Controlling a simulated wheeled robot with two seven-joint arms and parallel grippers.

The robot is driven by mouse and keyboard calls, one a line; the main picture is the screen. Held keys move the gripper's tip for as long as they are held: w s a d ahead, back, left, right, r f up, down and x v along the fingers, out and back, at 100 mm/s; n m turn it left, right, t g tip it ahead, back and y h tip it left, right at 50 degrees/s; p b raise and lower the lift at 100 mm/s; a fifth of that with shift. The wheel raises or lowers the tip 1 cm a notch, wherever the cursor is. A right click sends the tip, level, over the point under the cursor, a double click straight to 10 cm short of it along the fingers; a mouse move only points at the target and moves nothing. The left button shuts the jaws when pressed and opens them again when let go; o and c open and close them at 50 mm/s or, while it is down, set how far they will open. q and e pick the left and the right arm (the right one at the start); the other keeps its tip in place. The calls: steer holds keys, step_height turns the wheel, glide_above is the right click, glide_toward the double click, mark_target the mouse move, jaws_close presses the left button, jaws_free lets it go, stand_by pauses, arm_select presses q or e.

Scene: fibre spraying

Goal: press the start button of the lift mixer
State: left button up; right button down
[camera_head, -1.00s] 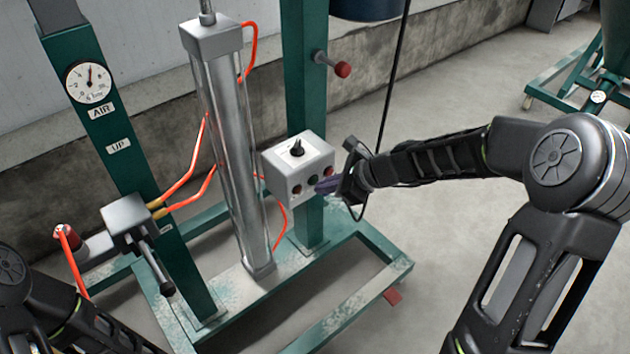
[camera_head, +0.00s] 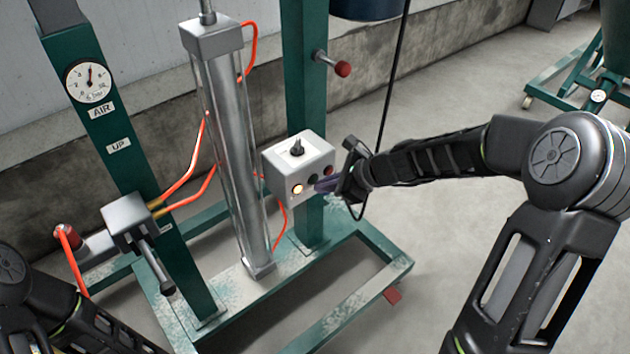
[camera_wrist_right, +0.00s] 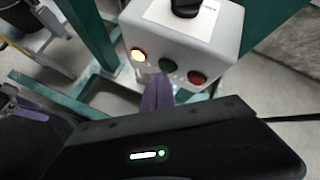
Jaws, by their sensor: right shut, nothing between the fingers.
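The lift mixer's control box (camera_head: 285,165) is a pale box on the green post, with a black knob on top. Its front has a row of a glowing lamp (camera_head: 298,189), a green button (camera_wrist_right: 167,65) and a red button (camera_wrist_right: 197,78). My right gripper (camera_head: 322,184) is shut and empty, its purple fingers pointing at the box's front. In the right wrist view the fingertips (camera_wrist_right: 158,82) end just at the green button, below the lamp and red button. Whether they touch it I cannot tell. My left gripper is out of view.
A clear cylinder (camera_head: 232,150) with orange hoses stands left of the box. A valve block (camera_head: 127,222) with a lever and a pressure gauge (camera_head: 89,82) are further left. A red-tipped handle (camera_head: 343,69) sticks out above the box. A black cable hangs behind my right gripper.

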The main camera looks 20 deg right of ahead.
steer(key=shift+s+d, duration=0.15)
steer(key=shift+s, duration=0.4)
steer(key=shift+s+d, duration=0.1)
steer(key=s, duration=0.1)
steer(key=s+d+b, duration=0.1)
steer(key=s, duration=0.2)
steer(key=shift+s+d, duration=0.25)
stand_by(0.8)
